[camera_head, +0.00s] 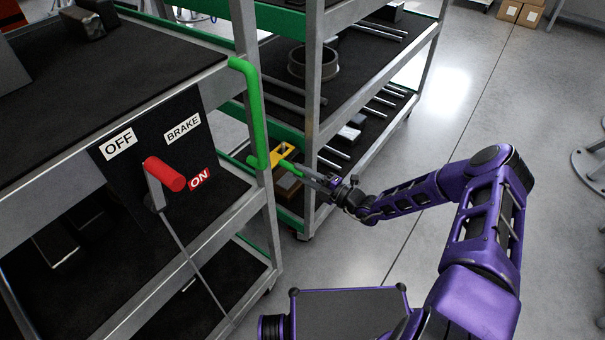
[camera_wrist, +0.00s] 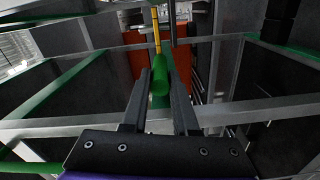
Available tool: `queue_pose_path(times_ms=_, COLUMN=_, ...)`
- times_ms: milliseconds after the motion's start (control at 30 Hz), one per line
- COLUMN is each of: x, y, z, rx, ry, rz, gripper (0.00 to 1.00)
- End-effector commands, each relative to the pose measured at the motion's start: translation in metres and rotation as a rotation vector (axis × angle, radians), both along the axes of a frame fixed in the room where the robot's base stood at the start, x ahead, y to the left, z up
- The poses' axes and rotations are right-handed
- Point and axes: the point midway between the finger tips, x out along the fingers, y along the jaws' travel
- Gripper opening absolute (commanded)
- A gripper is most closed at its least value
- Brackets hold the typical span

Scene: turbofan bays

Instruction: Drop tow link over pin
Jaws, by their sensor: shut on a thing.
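The tow link (camera_head: 283,152) is a yellow slotted plate with a green grip (camera_head: 291,168). My gripper (camera_head: 306,174) is shut on the green grip and holds the link out in front, in the gap between the two carts. In the wrist view, the green grip (camera_wrist: 160,88) sits between the two dark fingers (camera_wrist: 160,80), and the yellow link (camera_wrist: 156,30) shows edge-on beyond it. A pin cannot be made out for sure in either view.
The near cart has a green bent handle (camera_head: 248,95) close to the link's left. Its black brake panel (camera_head: 130,165) carries a red-knobbed lever (camera_head: 165,174) near ON. The second cart (camera_head: 313,100) stands just behind the link. Open floor (camera_head: 450,110) lies to the right.

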Motion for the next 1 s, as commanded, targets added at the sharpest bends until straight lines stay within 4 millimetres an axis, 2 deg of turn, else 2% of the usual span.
queue_pose_path(times_ms=267, x=-0.002, y=0.000, z=-0.002, rx=-0.001, ry=0.005, rz=0.002, gripper=0.00)
queue_pose_path(times_ms=300, x=-0.002, y=0.000, z=-0.002, rx=-0.001, ry=0.005, rz=0.002, gripper=0.31)
queue_pose_path(times_ms=433, x=-0.001, y=0.000, z=-0.002, rx=-0.001, ry=0.003, rz=0.002, gripper=0.54)
queue_pose_path(times_ms=467, x=-0.001, y=0.000, z=-0.002, rx=-0.001, ry=0.003, rz=0.002, gripper=0.57)
queue_pose_path(times_ms=800, x=-0.002, y=-0.003, z=-0.001, rx=-0.001, ry=0.002, rz=-0.001, gripper=0.57)
queue_pose_path(times_ms=1000, x=-0.020, y=-0.026, z=0.000, rx=-0.002, ry=0.003, rz=-0.002, gripper=0.57)
